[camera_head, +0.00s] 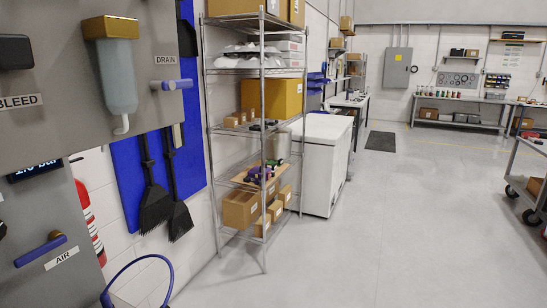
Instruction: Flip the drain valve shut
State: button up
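The drain valve (178,84) is a small lever with a blue handle on the right part of the grey panel (60,110). Its handle points to the right, roughly level, from a grey pivot. The DRAIN label (165,60) sits just above it. My gripper is not in view, so its distance from the valve and its opening do not show.
A bowl with a gold cap (115,75) hangs left of the valve. A BLEED label (20,102) and a blue AIR lever (40,250) are further left. A blue hose (140,262) loops below. Wire shelving (264,140) stands right; open floor (400,220) lies beyond.

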aim_at(169, 84)
jog(key=u, duration=1)
